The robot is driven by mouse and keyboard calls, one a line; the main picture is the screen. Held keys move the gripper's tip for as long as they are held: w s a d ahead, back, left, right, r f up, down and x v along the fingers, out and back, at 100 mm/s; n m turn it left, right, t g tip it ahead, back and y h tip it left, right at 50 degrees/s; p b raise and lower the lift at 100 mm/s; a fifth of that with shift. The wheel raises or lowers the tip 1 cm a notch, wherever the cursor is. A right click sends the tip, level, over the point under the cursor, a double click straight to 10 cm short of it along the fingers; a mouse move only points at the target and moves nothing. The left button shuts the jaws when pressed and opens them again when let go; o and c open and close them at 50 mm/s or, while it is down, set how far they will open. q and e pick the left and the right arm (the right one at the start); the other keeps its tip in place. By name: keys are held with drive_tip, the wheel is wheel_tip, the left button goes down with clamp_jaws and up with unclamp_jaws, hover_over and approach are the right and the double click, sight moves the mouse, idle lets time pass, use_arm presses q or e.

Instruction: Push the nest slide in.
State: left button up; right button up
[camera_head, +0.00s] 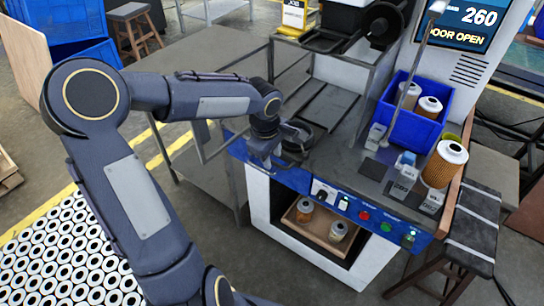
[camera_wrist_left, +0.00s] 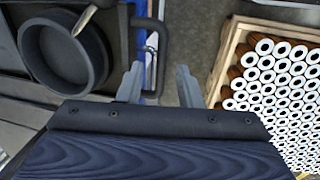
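The nest slide's round black nest (camera_head: 298,138) sits at the front left of the machine's worktop, partly hidden by my left wrist. In the left wrist view the nest (camera_wrist_left: 64,48) is an empty-looking dark cup at the upper left. A dark bar handle (camera_wrist_left: 153,58) shows to the right of it. My left gripper (camera_head: 268,160) is at the machine's front edge, beside the nest. In the left wrist view its two fingers (camera_wrist_left: 158,86) are apart, with the bar handle between them in the picture. I cannot tell whether they touch it. My right gripper is not in view.
The machine's screen (camera_head: 464,20) reads "260" and "DOOR OPEN". A blue bin (camera_head: 397,122) with filter cartridges and a single cartridge (camera_head: 445,163) stand on the right of the worktop. Buttons line the blue front panel (camera_head: 375,222). A crate of white-ended cartridges (camera_head: 70,255) is at the lower left.

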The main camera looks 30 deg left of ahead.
use_arm(q)
drive_tip(key=shift+w+f, duration=0.1)
drive_tip(key=shift+f, duration=0.3)
clamp_jaws()
